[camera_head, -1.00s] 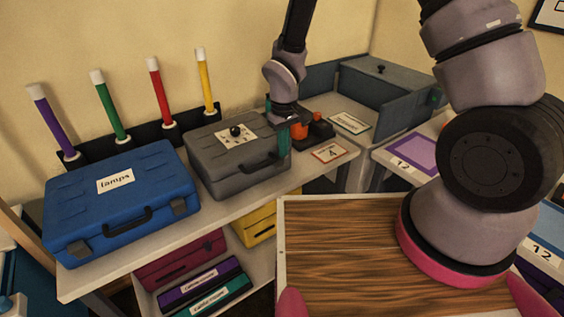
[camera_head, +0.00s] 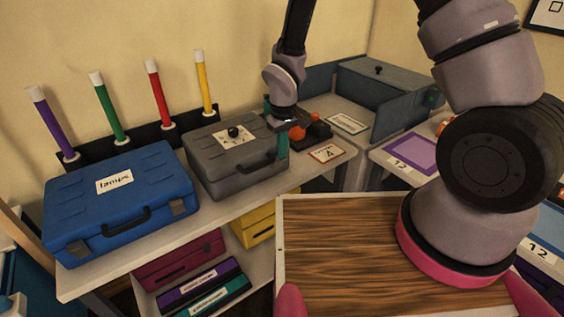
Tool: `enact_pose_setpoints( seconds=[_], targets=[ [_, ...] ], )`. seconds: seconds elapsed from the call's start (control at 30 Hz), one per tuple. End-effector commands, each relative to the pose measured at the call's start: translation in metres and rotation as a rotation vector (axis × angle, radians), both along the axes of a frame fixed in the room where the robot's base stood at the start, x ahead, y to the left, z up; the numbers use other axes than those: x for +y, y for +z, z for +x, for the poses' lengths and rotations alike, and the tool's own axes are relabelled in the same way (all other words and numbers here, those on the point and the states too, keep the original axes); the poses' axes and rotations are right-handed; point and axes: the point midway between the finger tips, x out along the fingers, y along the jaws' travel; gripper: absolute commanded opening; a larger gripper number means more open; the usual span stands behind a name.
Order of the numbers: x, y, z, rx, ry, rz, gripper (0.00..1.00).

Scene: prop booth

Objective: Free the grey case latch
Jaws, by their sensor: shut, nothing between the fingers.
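The grey case (camera_head: 215,166) lies closed on the shelf, with a white label, a dark knob on its lid and a dark handle (camera_head: 256,163) in front. My gripper (camera_head: 300,123) is over the case's right end, shut and empty. A teal upright piece (camera_head: 283,145) shows just below the gripper, at the case's right front corner. I cannot tell if it is the latch or whether the gripper touches it. The rest of the case's right side is hidden behind it and my wrist.
A blue case (camera_head: 119,202) lies left of the grey one. Coloured tubes (camera_head: 157,92) stand behind. Right of the gripper are an orange item (camera_head: 297,132), a dark holder (camera_head: 317,130) and a card marked A (camera_head: 327,153). A grey-blue box (camera_head: 390,90) stands farther right.

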Motion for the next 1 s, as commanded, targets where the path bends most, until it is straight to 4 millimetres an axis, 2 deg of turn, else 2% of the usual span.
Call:
enact_pose_setpoints(
  seconds=[0.03,0.27,0.73,1.0],
  targets=[
    [-0.008,-0.023,-0.008,0.027,-0.005,-0.017,0.00],
    [-0.006,-0.017,-0.003,0.014,-0.002,-0.009,0.00],
    [-0.018,0.000,-0.028,0.017,0.008,-0.007,0.00],
    [-0.022,0.000,-0.031,0.022,0.003,-0.012,0.00]
  ],
)
